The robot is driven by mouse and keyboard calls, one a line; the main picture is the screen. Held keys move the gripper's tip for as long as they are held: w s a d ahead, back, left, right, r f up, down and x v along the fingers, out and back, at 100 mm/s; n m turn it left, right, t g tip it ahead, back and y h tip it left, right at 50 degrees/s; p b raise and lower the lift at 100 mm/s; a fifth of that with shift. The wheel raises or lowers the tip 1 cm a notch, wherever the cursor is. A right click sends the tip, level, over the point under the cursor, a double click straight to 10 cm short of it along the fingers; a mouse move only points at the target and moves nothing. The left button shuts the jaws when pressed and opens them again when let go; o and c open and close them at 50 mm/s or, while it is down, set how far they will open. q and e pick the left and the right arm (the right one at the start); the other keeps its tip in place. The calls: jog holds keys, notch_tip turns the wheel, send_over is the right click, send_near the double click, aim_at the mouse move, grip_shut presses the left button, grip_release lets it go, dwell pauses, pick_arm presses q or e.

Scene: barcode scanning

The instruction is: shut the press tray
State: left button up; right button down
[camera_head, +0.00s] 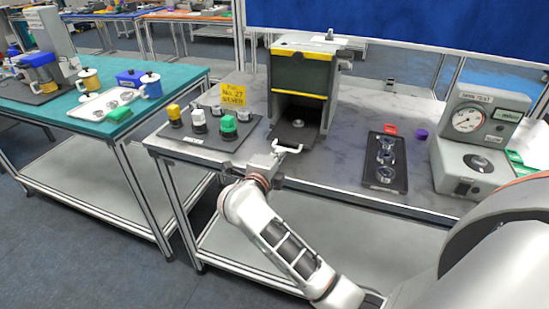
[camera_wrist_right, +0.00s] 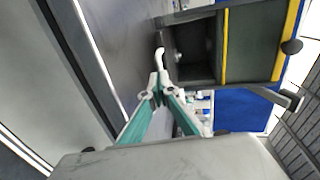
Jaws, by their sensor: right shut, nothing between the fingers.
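The press (camera_head: 300,75) is a dark box with yellow stripes, standing on the grey bench; it also shows in the right wrist view (camera_wrist_right: 250,45). Its dark tray (camera_head: 293,132) sticks out of the open lower bay toward the bench's front edge. A white handle (camera_head: 288,149) is at the tray's front; it also shows in the right wrist view (camera_wrist_right: 159,58). My right gripper (camera_head: 276,152) is shut and empty, with its fingertips (camera_wrist_right: 158,90) close to the handle. I cannot tell whether they touch. My left gripper is out of view.
Left of the press, a dark panel (camera_head: 205,145) carries yellow, white and green buttons, with a yellow sign (camera_head: 233,95) behind. To the right are a black tray (camera_head: 386,172) with metal parts and a gauge tester (camera_head: 470,150). Bare bench lies between press and black tray.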

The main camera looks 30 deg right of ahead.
aim_at(290, 137)
jog(key=shift+w+d, duration=0.1)
jog(key=shift+d, duration=0.05)
jog(key=x, duration=0.2)
jog(key=r+x, duration=0.1)
jog(key=x, duration=0.5)
jog(key=shift+w+d+r, duration=0.2)
jog(key=shift+d+r, duration=0.15)
jog(key=shift+r, duration=0.15)
